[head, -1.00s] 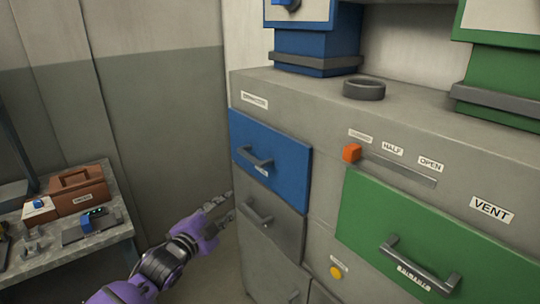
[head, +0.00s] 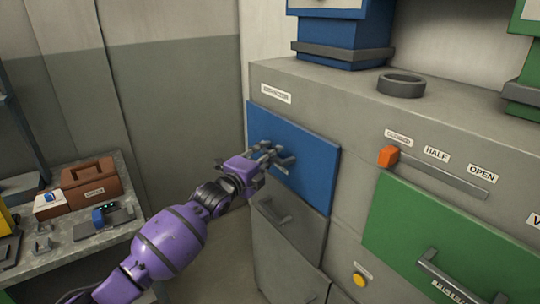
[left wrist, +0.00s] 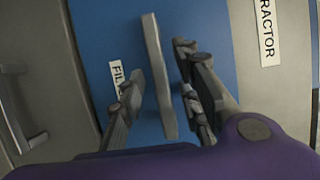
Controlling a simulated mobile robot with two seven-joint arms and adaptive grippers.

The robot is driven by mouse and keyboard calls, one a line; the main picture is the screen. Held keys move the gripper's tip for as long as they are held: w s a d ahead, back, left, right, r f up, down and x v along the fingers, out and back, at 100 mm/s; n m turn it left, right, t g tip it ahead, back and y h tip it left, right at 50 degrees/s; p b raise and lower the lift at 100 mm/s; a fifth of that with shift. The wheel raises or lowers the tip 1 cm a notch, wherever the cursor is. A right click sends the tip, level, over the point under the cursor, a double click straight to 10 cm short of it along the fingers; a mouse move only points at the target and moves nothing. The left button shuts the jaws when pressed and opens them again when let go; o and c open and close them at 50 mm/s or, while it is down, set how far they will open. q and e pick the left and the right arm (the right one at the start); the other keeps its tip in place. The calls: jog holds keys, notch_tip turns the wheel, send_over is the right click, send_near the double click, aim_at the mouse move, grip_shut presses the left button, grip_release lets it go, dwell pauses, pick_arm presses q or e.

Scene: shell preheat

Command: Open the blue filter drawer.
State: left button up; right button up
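The blue filter drawer (head: 306,165) is in the upper left of the grey cabinet, and its front looks flush with the cabinet. Its grey bar handle (head: 287,158) is partly hidden by my left gripper (head: 270,154) in the head view. In the left wrist view the handle (left wrist: 157,75) runs between the two fingers of the left gripper (left wrist: 155,95). The fingers are apart, with a visible gap on each side of the bar. Part of a label reading "FIL" (left wrist: 117,75) shows beside one finger. My right gripper is in neither view.
A grey drawer (head: 290,222) lies below the blue one. A green drawer (head: 425,225) and an orange slider knob (head: 388,156) are to the right. A side table (head: 110,240) with a brown toolbox (head: 92,183) stands at the left.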

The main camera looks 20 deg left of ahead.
pick_arm(q)
jog(key=shift+w+d, duration=0.2)
jog(key=shift+w, duration=0.3)
jog(key=shift+c, duration=0.2)
grip_shut()
